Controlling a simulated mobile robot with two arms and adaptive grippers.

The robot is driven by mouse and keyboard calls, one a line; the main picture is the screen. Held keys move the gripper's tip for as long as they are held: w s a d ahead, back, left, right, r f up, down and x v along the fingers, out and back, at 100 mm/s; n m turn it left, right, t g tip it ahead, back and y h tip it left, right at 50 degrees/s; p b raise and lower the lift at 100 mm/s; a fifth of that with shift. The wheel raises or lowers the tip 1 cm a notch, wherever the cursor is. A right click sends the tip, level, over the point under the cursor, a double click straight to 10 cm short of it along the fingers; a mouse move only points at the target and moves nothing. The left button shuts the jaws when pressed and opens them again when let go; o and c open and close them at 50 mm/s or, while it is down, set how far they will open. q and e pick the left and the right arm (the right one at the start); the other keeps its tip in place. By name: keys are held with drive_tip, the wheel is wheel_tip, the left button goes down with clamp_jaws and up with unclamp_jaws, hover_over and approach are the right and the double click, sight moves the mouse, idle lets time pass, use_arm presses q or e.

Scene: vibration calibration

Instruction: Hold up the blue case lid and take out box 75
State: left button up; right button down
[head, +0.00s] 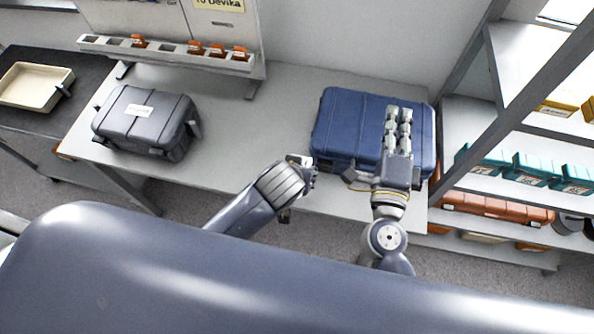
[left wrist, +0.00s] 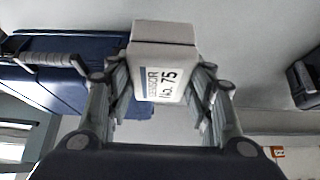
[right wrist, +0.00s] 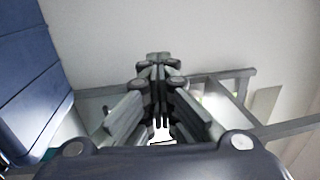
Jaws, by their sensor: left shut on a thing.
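The blue case (head: 345,115) stands on the table with its lid down, and its inside is hidden. It also shows at the left of the left wrist view (left wrist: 95,95). My left gripper (head: 305,172) is in front of the case's left front corner. It is shut on box 75 (left wrist: 160,62), a small white box with a label reading "SENSOR No. 75", clear of the case. My right gripper (head: 398,112) is over the right part of the case in the head view. Its fingertips meet in the right wrist view (right wrist: 158,62) with nothing seen between them.
A grey case (head: 145,125) stands on the left of the table (head: 250,125). A slotted rack (head: 170,52) with orange pieces is behind it. A cream tray (head: 35,88) sits far left. Shelves (head: 505,145) with teal bins flank the right side. The table's middle is clear.

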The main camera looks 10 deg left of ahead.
drive_tip(key=shift+s+r, duration=0.1)
drive_tip(key=shift+r, duration=0.05)
drive_tip(key=c, duration=1.3)
unclamp_jaws()
drive_tip(key=shift+s+r, duration=0.2)
drive_tip(key=shift+s, duration=1.25)
drive_tip(key=shift+s+r, duration=0.15)
drive_tip(key=shift+s, duration=1.35)
drive_tip(key=shift+s+r, duration=0.2)
drive_tip(key=shift+s, duration=1.25)
drive_tip(key=shift+o, duration=0.6)
drive_tip(key=o, duration=0.5)
drive_tip(key=shift+c, duration=0.2)
